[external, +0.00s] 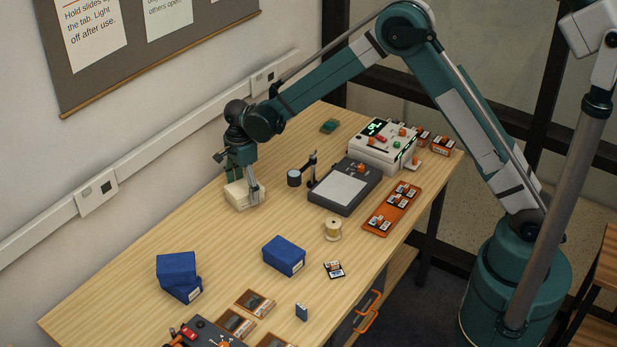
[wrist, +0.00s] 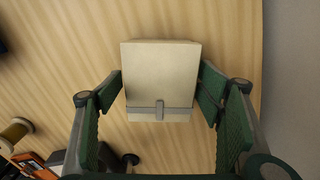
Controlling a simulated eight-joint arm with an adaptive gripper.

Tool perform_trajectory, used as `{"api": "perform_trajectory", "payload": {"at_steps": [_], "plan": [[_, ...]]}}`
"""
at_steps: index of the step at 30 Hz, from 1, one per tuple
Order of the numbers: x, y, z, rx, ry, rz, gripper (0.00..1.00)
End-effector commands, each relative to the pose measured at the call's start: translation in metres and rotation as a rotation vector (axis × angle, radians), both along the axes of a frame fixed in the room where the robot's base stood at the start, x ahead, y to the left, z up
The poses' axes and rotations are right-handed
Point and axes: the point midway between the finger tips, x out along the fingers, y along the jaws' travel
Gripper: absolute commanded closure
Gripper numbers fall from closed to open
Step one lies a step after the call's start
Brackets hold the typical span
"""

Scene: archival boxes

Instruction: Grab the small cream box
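The small cream box (wrist: 158,75) has a pale lid and a grey clasp strip at its near edge. In the external view the cream box (external: 237,196) is near the wall side of the table, under my gripper (external: 244,186). In the wrist view my gripper's green finger pads (wrist: 160,92) stand on the left and right sides of the box, very close to it or touching it. I cannot tell whether they press on it. The box looks upright, at about table height; its underside is hidden.
Blue boxes (external: 284,256) stand toward the front, two of them stacked (external: 178,274). A magnifier stand (external: 310,175) and a dark light panel (external: 345,187) are to the right. A thread spool (external: 333,229) sits mid-table. Bare wood lies left of the cream box, with the wall behind.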

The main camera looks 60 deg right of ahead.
Motion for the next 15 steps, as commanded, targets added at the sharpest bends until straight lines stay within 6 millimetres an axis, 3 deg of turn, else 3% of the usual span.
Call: {"api": "perform_trajectory", "payload": {"at_steps": [1,6,15], "plan": [[0.0000,0.0000,0.0000,0.000,0.000,0.000,0.41],[0.0000,0.0000,0.0000,0.000,0.000,0.000,0.63],[-0.0001,0.0000,0.0013,0.000,0.000,0.000,0.63]]}}
